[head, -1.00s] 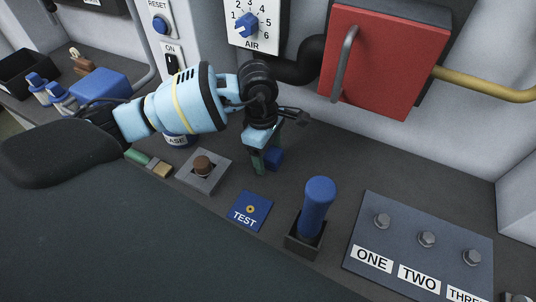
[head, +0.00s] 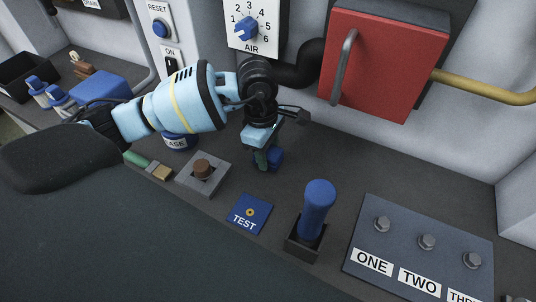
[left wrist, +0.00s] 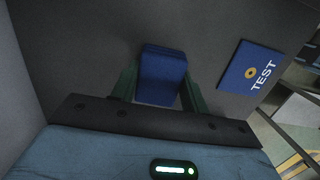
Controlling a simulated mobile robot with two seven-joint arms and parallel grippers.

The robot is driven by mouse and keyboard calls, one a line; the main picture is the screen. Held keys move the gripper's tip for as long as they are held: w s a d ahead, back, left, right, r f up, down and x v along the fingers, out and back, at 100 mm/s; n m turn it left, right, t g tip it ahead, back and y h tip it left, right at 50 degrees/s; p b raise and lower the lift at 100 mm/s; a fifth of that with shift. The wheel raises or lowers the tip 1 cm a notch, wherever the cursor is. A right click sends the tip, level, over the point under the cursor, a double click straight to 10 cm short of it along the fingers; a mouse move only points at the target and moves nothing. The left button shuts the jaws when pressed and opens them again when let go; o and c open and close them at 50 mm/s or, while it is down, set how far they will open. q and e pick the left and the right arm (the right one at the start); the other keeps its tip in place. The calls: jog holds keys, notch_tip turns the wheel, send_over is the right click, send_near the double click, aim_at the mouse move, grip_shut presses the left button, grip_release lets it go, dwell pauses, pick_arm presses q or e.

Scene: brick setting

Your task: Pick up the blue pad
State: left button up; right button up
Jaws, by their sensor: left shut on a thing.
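The blue pad (left wrist: 162,75) is a small dark blue block between the two green fingers of my left gripper (left wrist: 158,82) in the left wrist view. In the head view it shows partly behind the fingers of my left gripper (head: 266,158), as a blue block (head: 274,157) close to the bench. The left gripper is shut on it. I cannot tell whether the pad touches the bench. My right gripper is in neither view.
A blue TEST plate (head: 249,213) lies in front of the gripper. A blue-handled lever (head: 318,208) stands to its right, and a grey box with a brown button (head: 203,173) to its left. A red panel (head: 377,60) with a handle is on the wall behind.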

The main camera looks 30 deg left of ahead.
aim_at(268, 151)
pick_arm(q)
notch_tip(268, 151, up, 9)
jog(key=shift+f, duration=0.15)
jog(key=o, duration=0.3)
jog(key=shift+c, duration=1)
jog(key=m, duration=0.1)
jog(key=s+m, duration=0.1)
jog(key=shift+s+d+f+m, duration=0.1)
jog(key=shift+d+f+m, duration=0.05)
jog(key=shift+f+m, duration=0.2)
jog(key=s+f+m, duration=0.1)
jog(key=s+m, duration=0.1)
jog(key=m, duration=0.3)
jog(key=s+f+m+g+y, duration=0.1)
jog(key=s+m, duration=0.2)
jog(key=m, duration=0.2)
jog(key=s+f+m, duration=0.1)
jog(key=s+m, duration=0.1)
jog(key=m, duration=0.4)
jog(key=shift+s+d+f, duration=0.15)
jog(key=shift+s+d, duration=0.15)
jog(key=shift+d, duration=0.1)
jog(key=shift+s+a, duration=0.1)
